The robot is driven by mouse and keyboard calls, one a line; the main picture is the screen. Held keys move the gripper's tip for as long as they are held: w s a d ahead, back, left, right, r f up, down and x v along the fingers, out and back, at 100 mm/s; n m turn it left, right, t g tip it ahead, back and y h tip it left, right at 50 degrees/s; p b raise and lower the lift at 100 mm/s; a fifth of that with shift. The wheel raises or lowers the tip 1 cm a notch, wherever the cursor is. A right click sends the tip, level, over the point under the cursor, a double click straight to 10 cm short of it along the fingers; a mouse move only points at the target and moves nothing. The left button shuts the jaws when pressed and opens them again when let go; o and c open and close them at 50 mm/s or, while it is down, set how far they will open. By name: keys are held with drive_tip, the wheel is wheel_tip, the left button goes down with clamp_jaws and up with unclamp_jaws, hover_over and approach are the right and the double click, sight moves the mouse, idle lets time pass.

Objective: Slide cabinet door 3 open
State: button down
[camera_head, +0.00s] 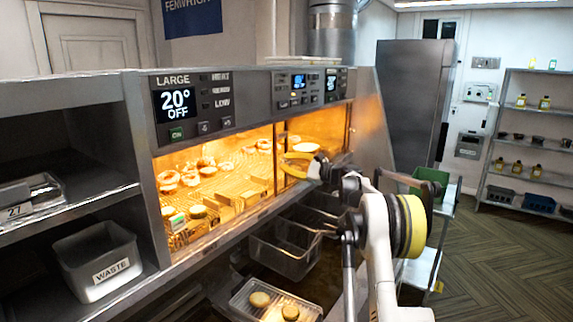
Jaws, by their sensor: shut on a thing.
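No door number is readable. My white arm hides the lower right of the cabinet.
Ring-shaped and round food lies inside the cabinet. Below stand a grey bin (285,245) and a clear tray (275,305) with round pieces. A waste bin (97,262) sits on the left shelf. A trolley with a green box (432,180) stands right; the floor beyond is clear.

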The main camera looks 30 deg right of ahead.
drive_tip(key=c, duration=1.2)
unclamp_jaws()
drive_tip(key=shift+a, duration=0.1)
drive_tip(key=v, duration=1.2)
